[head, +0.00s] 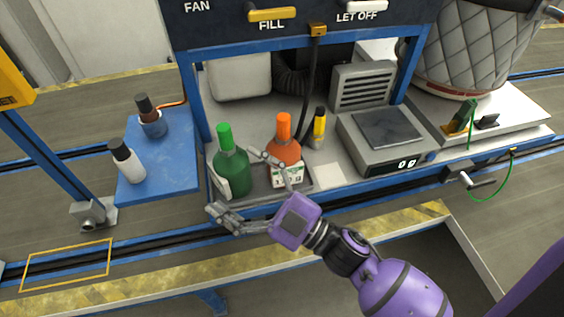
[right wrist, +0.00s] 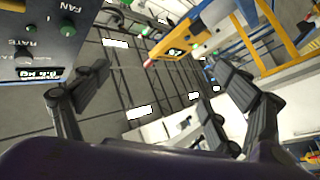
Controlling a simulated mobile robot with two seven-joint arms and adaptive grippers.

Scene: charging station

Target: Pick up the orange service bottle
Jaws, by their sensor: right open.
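The orange service bottle (head: 284,151) stands upright in a shallow grey tray (head: 262,187) on the station's bench, with a white label low on its front. A green bottle (head: 232,172) stands to its left in the same tray. My right gripper (head: 232,182) is open at the tray's front, its fingers spread. One finger reaches up close to the orange bottle's left side and the other lies low in front of the green bottle; contact cannot be told. In the right wrist view the spread fingers (right wrist: 163,92) hold nothing, and neither bottle shows. My left gripper is not in view.
A small yellow-and-black bottle (head: 319,128) stands right of the orange one, near a hanging black hose. A scale (head: 385,140) sits farther right. An overhead panel (head: 300,25) spans above.

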